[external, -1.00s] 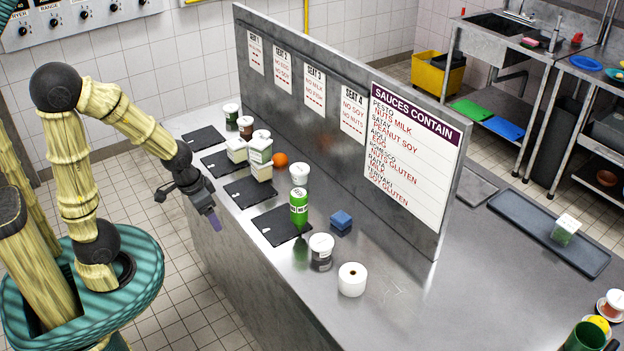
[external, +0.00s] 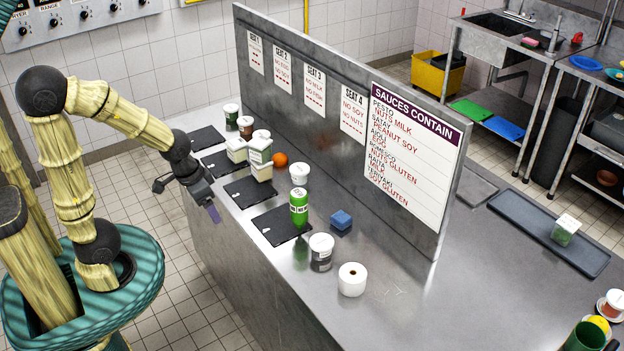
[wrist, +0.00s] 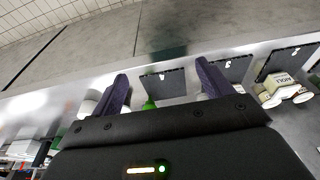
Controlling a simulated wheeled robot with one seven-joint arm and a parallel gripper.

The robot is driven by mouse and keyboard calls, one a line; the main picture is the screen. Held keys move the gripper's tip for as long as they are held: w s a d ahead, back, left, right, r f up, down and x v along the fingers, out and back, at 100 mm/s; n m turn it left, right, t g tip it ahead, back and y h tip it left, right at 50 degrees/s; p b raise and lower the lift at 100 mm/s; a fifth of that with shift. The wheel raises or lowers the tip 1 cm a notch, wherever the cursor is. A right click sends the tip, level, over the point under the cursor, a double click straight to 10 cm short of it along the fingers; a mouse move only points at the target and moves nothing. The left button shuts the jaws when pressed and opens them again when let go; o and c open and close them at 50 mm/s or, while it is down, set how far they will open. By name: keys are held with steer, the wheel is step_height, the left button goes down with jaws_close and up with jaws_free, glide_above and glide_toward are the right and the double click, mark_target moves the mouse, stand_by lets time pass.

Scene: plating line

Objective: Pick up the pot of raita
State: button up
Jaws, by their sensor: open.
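Several pots stand on the steel counter: a white pot (external: 300,173) behind the green bottle, a white-lidded pot (external: 321,246) near the paper roll, a green-labelled pot (external: 231,113) and a brown pot (external: 245,126) at the far end. Their labels are too small to read, so I cannot tell which is the raita. My gripper (external: 213,212) is open and empty beside the counter's near edge, apart from every pot. In the wrist view its two purple fingers (wrist: 160,82) are spread wide, with the counter's edge and black mats beyond.
A green bottle (external: 299,207) stands on the nearest black mat (external: 274,228). A tall steel divider (external: 345,160) bounds the far side.

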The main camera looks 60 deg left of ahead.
steer(key=w+r+v, duration=0.1)
steer(key=w+v, duration=0.2)
steer(key=v, duration=1.2)
steer(key=w+d+f+n+t+h+b, duration=0.1)
steer(key=w+d+n+t, duration=0.25)
steer(key=w+n, duration=0.45)
steer(key=w+d+f+n+t+h+b, duration=0.15)
steer(key=w+n+t, duration=0.25)
steer(key=w, duration=0.8)
steer(key=w+d+f+n+t+b, duration=0.1)
steer(key=w+d+f+n+t, duration=0.15)
steer(key=w+n, duration=0.6)
step_height(320, 180, up, 4)
steer(key=n+t+y+b, duration=0.25)
steer(key=n+y, duration=0.85)
steer(key=n, duration=1)
glide_above(295, 173)
steer(key=shift+t, duration=0.45)
step_height(295, 173, down, 20)
steer(key=shift+r, duration=0.2)
steer(key=shift+f, duration=0.15)
steer(key=shift+f, duration=1.05)
